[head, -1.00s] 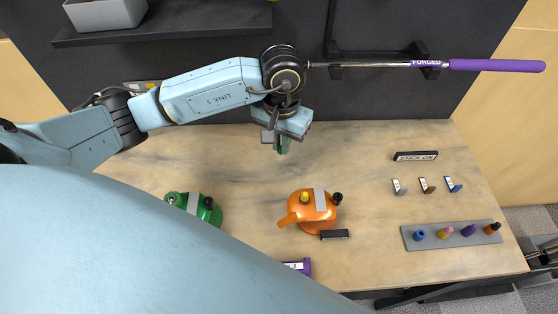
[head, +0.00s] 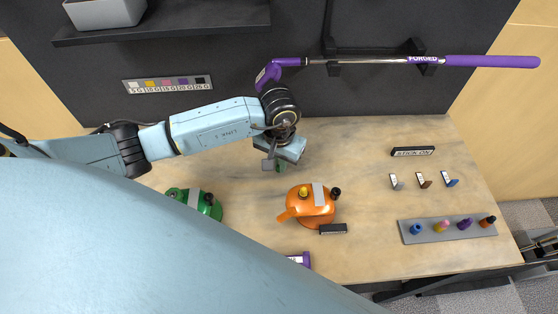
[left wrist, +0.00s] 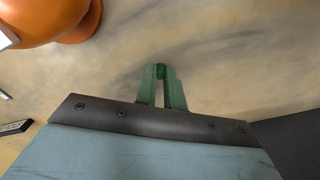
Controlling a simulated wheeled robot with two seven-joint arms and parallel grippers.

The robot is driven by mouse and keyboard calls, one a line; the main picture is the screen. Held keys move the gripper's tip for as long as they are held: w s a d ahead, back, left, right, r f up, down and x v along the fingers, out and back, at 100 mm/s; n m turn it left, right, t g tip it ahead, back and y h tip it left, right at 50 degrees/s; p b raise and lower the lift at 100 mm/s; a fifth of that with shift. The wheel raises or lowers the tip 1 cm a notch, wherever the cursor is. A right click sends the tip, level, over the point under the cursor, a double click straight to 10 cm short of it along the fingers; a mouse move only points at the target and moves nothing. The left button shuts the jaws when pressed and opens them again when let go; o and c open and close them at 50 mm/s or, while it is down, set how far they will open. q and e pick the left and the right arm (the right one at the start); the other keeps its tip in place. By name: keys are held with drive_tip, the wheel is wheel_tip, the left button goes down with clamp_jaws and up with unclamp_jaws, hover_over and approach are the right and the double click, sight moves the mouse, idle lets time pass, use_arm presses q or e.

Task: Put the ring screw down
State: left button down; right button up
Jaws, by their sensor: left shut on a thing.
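My left gripper (head: 279,166) hangs fingers down over the bare middle of the wooden bench (head: 240,150), behind the orange tool. In the left wrist view its two green fingers (left wrist: 162,80) are shut on a small dark green piece, the ring screw (left wrist: 160,71). Only the tip of the screw shows between the fingertips; the rest is hidden. Whether it touches the bench I cannot tell. My right gripper is not clearly in view; a large pale blue link of mine covers the lower left of the head view.
An orange rounded tool (head: 310,205) stands just in front of the left gripper, and a green one (head: 195,201) to its left. A purple-gripped club (head: 480,62) rests on wall brackets behind. Small clubs' parts and a grey rack (head: 440,237) are at right. Bench between is clear.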

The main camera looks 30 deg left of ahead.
use_arm(q)
drive_tip(key=c, duration=1.5)
unclamp_jaws()
